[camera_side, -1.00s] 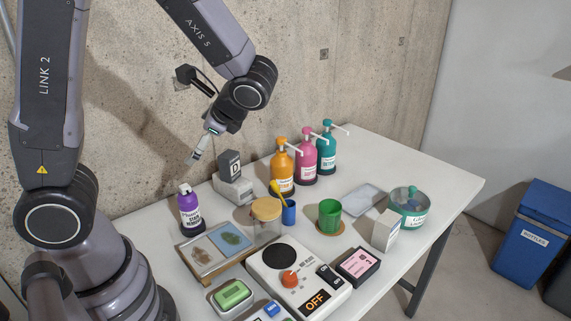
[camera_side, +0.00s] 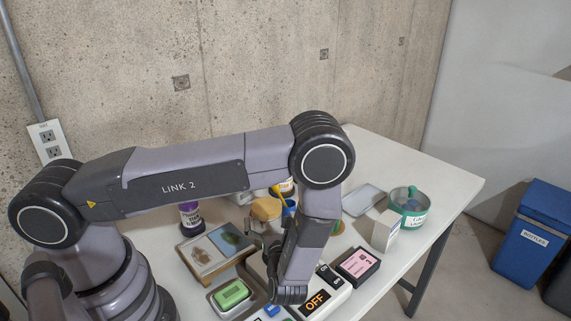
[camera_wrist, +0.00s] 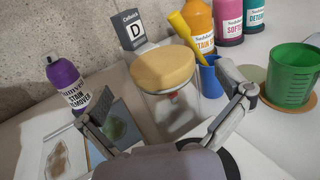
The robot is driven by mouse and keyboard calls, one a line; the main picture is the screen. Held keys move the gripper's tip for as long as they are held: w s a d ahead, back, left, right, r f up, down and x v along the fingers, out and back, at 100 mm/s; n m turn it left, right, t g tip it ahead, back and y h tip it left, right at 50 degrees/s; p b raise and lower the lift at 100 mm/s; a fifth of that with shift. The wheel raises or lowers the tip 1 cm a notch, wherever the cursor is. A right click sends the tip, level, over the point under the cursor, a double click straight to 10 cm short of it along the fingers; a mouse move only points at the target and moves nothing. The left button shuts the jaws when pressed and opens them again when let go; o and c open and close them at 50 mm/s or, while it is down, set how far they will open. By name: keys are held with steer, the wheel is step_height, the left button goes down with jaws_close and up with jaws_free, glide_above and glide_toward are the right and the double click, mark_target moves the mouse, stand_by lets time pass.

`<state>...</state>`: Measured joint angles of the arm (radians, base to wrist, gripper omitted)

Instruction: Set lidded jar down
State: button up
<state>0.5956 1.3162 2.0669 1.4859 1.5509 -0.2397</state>
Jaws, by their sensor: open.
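The lidded jar is clear glass with a round tan lid (camera_wrist: 163,68); its glass body (camera_wrist: 172,112) stands upright in the wrist view. In the side view only its lid (camera_side: 266,208) and part of the glass show behind my arm. My gripper (camera_wrist: 168,86) is open, with one finger to each side of the jar in the wrist view. I see no clear contact, and the gap in depth is hard to judge. In the side view my gripper (camera_side: 258,244) is partly hidden by my arm.
A blue cup (camera_wrist: 209,78) with a yellow tool stands close right of the jar. A green cup (camera_wrist: 290,78) is farther right. A purple stain remover bottle (camera_wrist: 66,83) and a two-panel tray (camera_side: 198,258) are left. Pump bottles (camera_wrist: 198,22) stand behind.

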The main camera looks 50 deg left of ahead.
steer(key=shift+f, duration=0.75)
steer(key=shift+f+x, duration=0.25)
steer(key=shift+x, duration=1)
steer(key=shift+f+x, duration=0.2)
steer(key=shift+x, duration=1.05)
steer(key=c, duration=1.1)
steer(key=shift+r, duration=0.1)
steer(key=shift+c, duration=0.2)
